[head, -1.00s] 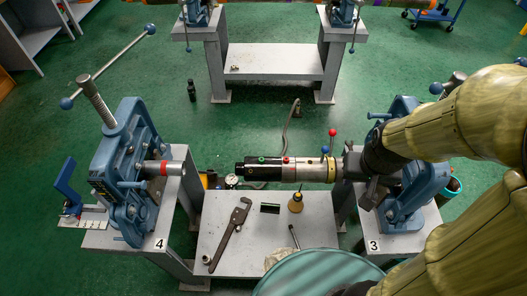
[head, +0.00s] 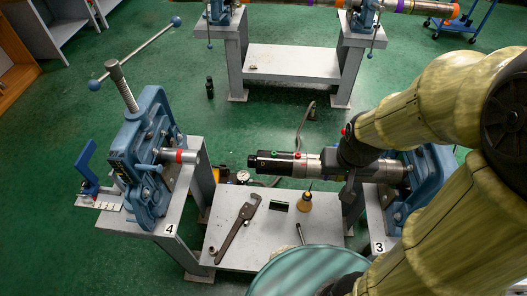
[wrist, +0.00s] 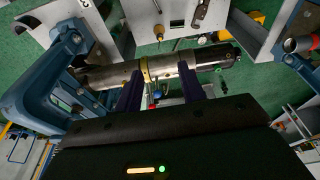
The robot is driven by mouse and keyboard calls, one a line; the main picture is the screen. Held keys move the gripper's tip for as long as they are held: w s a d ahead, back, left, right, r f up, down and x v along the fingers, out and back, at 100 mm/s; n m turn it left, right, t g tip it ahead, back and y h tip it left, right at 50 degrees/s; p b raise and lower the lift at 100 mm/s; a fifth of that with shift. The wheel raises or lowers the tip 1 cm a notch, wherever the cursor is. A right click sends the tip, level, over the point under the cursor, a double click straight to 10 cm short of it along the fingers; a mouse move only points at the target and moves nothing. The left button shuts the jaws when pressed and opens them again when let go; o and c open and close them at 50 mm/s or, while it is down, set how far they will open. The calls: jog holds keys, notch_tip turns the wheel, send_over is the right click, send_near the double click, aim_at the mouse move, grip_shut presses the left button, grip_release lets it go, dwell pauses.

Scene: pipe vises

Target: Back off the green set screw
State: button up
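The pipe assembly (head: 310,165) is held level by the vise marked 3, with its black end pointing left. The green set screw (head: 275,152) sits on top of the black end, with a red screw (head: 297,155) to its right. In the wrist view the assembly (wrist: 165,66) runs across, with a yellow ring (wrist: 145,70) around it. My gripper (wrist: 160,77) is open, its two dark fingers spread at the near side of the metal body about the ring. I cannot tell whether they touch it. In the head view my arm hides the ring, right of the green screw.
The vise marked 4 (head: 142,160) stands at left, holding a short red-banded pipe (head: 180,156) apart from the black end. The vise marked 3 (head: 428,165) is partly behind my arm.

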dwell(0.3)
jog(key=r+m+g+b, duration=0.1)
jog(key=m+g+b, duration=0.1)
jog(key=m+g, duration=0.1)
send_over(274, 153)
notch_tip(274, 153, down, 17)
jog(key=p, duration=0.4)
jog(key=shift+f, duration=0.2)
grip_shut()
